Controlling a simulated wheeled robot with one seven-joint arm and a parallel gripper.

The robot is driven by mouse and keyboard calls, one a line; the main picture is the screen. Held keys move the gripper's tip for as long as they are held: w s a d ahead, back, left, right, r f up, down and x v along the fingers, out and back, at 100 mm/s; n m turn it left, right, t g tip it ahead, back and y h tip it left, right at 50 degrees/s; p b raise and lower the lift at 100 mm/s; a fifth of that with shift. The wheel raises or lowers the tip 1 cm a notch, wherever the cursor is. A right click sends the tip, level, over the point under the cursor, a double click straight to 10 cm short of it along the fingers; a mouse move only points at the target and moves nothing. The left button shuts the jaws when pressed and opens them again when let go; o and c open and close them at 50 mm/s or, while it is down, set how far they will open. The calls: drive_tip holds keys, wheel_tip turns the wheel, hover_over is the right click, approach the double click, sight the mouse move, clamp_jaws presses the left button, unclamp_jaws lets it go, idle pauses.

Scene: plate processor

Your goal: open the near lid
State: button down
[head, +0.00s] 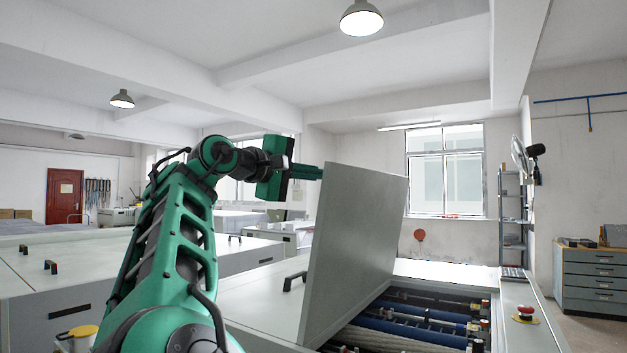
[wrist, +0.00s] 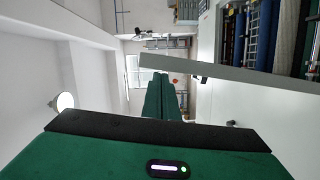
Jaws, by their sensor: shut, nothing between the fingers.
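The near lid (head: 358,235) is a flat grey panel standing raised and steeply tilted beside an open bay of rollers (head: 420,325). In the wrist view the lid shows as a long grey strip (wrist: 225,72) slanting across the picture. My gripper (head: 318,172) is at the lid's upper left corner in the head view, with green fingers pointing right. The fingers (wrist: 165,85) are shut together with nothing between them. I cannot tell whether they touch the lid.
A flat closed panel with a black handle (head: 294,281) lies left of the raised lid. A red emergency button (head: 525,313) sits on the right-hand frame. Another machine with flat white covers (head: 130,260) stands on the left. The air above the raised lid is clear.

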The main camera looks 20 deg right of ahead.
sight(330, 176)
drive_tip(key=shift+m, duration=0.6)
drive_tip(key=s+d, duration=0.2)
drive_tip(key=s, duration=0.1)
drive_tip(key=shift+s+d+f, duration=0.1)
drive_tip(key=shift+d+f, duration=0.2)
drive_tip(key=shift+d, duration=0.1)
drive_tip(key=shift+s+a+f, duration=0.15)
drive_tip(key=shift+s+a, duration=0.05)
drive_tip(key=shift+s, duration=0.1)
drive_tip(key=shift+s+d+f+m+y, duration=0.15)
drive_tip(key=shift+s+d+m+y, duration=0.15)
drive_tip(key=shift+s+d, duration=0.3)
drive_tip(key=shift+w+d, duration=0.1)
drive_tip(key=shift+d, duration=0.05)
